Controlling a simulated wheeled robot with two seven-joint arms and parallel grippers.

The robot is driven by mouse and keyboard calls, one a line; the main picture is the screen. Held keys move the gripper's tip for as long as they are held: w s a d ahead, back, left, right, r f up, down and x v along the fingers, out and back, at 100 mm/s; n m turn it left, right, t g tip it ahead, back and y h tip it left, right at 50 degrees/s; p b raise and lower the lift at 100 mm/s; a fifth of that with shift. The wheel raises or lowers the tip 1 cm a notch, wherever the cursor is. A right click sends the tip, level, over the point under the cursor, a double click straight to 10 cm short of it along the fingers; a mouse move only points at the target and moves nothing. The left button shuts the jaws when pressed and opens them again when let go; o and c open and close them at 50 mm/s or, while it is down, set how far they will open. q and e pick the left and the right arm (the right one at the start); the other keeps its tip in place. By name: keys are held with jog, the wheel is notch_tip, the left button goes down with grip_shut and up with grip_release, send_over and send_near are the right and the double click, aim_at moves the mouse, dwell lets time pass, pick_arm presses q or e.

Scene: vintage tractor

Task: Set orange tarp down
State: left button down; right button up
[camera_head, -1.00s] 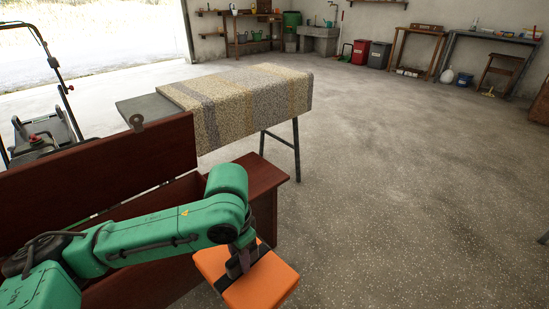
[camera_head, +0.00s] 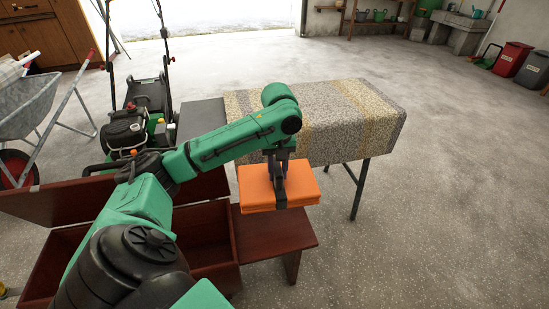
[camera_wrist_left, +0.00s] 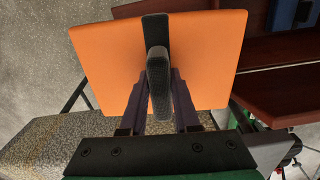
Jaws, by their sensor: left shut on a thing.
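The orange tarp (camera_head: 303,186) is a flat folded block. My left gripper (camera_head: 280,199) is shut on it and holds it roughly level, in front of the table with the patterned cloth (camera_head: 365,115) in the head view. The tarp also fills the upper middle of the left wrist view (camera_wrist_left: 205,60), with the dark fingers (camera_wrist_left: 157,75) across it. In the head view the tarp appears over the far part of a red-brown wooden bench end (camera_head: 275,232); I cannot tell the gap between them. My right gripper is not in view.
An open wooden chest (camera_head: 62,265) stands below my left arm. A lawn mower (camera_head: 135,125) and a wheelbarrow (camera_head: 35,105) stand at the left. Red and dark bins (camera_head: 513,62) stand at the far right. The floor at the right is clear.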

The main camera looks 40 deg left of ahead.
pick_arm(q)
jog(key=shift+w+a+r+n+p, duration=0.2)
jog(key=shift+a+r+n+p, duration=0.15)
jog(key=shift+a+n, duration=0.2)
jog(key=shift+f, duration=0.5)
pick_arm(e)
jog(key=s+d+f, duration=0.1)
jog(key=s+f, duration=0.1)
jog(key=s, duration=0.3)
pick_arm(q)
notch_tip(320, 180, down, 18)
jog(key=b, duration=0.5)
jog(key=shift+f, duration=0.45)
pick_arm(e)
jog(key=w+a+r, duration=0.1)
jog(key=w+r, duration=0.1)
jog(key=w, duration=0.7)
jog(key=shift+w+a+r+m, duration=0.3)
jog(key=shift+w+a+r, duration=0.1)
pick_arm(q)
jog(key=c, duration=0.6)
grip_release()
jog(key=shift+s+f, duration=0.1)
jog(key=shift+c, duration=0.2)
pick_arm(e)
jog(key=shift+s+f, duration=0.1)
